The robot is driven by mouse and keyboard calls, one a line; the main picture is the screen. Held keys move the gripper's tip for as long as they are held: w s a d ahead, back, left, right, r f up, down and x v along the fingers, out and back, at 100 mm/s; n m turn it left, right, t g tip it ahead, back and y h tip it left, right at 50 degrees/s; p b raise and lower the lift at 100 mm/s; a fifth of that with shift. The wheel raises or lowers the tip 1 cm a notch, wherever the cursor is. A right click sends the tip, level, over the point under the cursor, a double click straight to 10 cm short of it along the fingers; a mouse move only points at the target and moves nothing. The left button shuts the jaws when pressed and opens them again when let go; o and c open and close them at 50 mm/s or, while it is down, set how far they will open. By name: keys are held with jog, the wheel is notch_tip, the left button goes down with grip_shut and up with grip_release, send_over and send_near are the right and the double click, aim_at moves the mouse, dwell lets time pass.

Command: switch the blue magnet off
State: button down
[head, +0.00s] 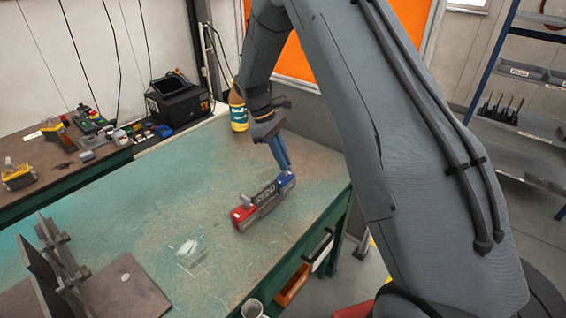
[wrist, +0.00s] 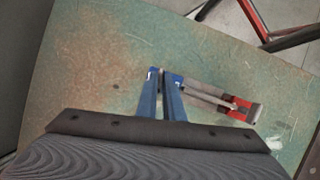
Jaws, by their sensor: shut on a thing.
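The blue magnet (head: 287,181) is the blue end of a dark, lettered bar (head: 264,193) lying on the green table. The bar's other end is red (head: 243,214), nearer the front. I cannot tell whether the blue and red ends are separate pieces. My gripper (head: 284,167) reaches down with its blue fingers shut on the blue end. What sits between the fingertips, and any switch mark, is hidden or too small to read.
A yellow-labelled bottle (head: 238,110) stands behind my gripper. Brown fixture plates (head: 125,290) occupy the front left of the table, and a mug (head: 252,308) is at the front edge. A side bench (head: 70,170) holds tools and a black box (head: 178,102). The table's middle is largely clear.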

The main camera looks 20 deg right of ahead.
jog(key=shift+d+m+g+y+b, duration=0.1)
jog(key=shift+m+g+y+b, duration=0.25)
jog(key=shift+m, duration=0.85)
jog(key=c, duration=1.9)
grip_release()
jog(key=shift+o, duration=0.2)
jog(key=shift+w, duration=0.1)
jog(key=b+v, duration=0.2)
jog(key=v, duration=0.6)
